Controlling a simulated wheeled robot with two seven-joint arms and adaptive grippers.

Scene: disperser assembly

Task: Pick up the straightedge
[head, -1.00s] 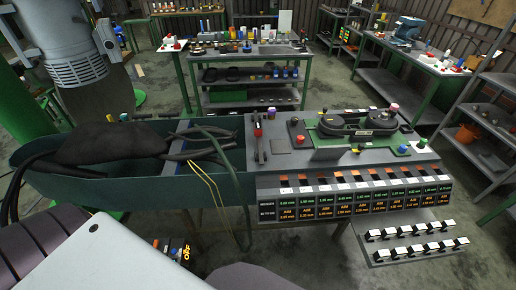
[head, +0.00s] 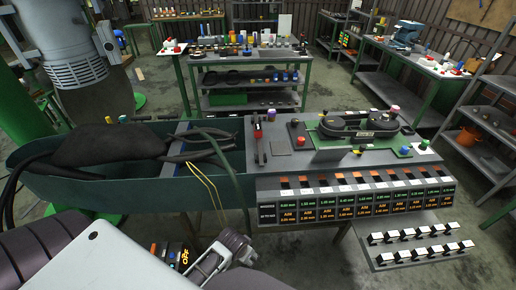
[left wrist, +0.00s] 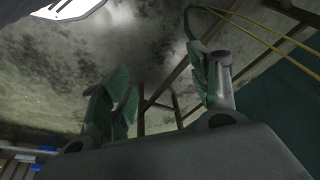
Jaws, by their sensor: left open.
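I cannot pick out a straightedge for certain in either view. My left gripper (head: 236,246) is at the bottom of the head view, in front of the long green machine housing (head: 130,190). In the left wrist view, its two fingers (left wrist: 168,88) stand well apart with nothing between them. Behind them are the stained floor and thin frame bars. My right gripper is not in view.
A grey console (head: 290,158) with buttons and rows of small displays stands right of the housing. Yellow cables (head: 212,188) hang down its front. A low rack of white-topped switches (head: 420,240) is at right. Workbenches with tools (head: 250,76) stand behind.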

